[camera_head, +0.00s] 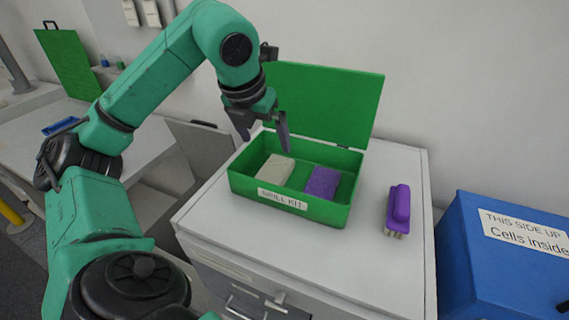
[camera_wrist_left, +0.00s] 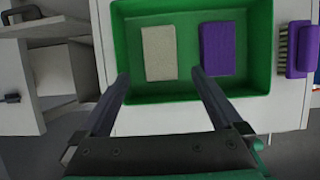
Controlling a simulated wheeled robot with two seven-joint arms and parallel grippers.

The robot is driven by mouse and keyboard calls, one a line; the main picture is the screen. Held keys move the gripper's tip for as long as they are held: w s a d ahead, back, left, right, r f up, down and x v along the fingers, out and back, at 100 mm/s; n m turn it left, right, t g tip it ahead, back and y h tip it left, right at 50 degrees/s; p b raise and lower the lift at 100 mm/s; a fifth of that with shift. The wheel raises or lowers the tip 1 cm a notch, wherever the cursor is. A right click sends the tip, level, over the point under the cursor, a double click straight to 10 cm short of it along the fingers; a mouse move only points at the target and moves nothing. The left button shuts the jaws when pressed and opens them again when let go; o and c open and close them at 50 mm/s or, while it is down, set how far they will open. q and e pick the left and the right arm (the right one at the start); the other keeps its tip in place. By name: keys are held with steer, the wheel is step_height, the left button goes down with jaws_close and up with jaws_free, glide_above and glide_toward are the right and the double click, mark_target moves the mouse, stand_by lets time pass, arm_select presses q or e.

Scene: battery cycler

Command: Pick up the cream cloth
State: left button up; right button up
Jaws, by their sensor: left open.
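The cream cloth (camera_head: 277,169) lies flat as a folded block inside the open green spill kit box (camera_head: 335,214), in its left half. It also shows in the left wrist view (camera_wrist_left: 158,53). A purple cloth (camera_head: 322,182) lies beside it on the right, with a gap between them; it shows in the left wrist view too (camera_wrist_left: 217,49). My left gripper (camera_head: 264,142) is open and empty above the left part of the box. In the left wrist view its fingers (camera_wrist_left: 160,82) point toward the box, spread apart below the cloths. My right gripper is not in view.
The box's green lid (camera_head: 325,103) stands raised at the back. A purple brush (camera_head: 399,210) lies to the right on the white cabinet top (camera_head: 290,242). A blue box (camera_head: 500,265) labelled "Cells inside" stands at the far right. The cabinet top in front of the spill kit is clear.

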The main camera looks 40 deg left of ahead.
arm_select(q)
glide_toward(274, 169)
steer(key=shift+a+f+b, duration=0.1)
steer(key=shift+f+b, duration=0.35)
steer(key=shift+f, duration=0.35)
steer(key=x, duration=0.4)
steer(key=p+x, duration=0.1)
steer(key=x, duration=0.1)
steer(key=shift+w+f, duration=0.25)
steer(key=shift+w, duration=0.15)
steer(key=shift+f, duration=0.2)
steer(key=shift+w, duration=0.15)
steer(key=shift+c, duration=0.6)
steer(key=c, duration=1)
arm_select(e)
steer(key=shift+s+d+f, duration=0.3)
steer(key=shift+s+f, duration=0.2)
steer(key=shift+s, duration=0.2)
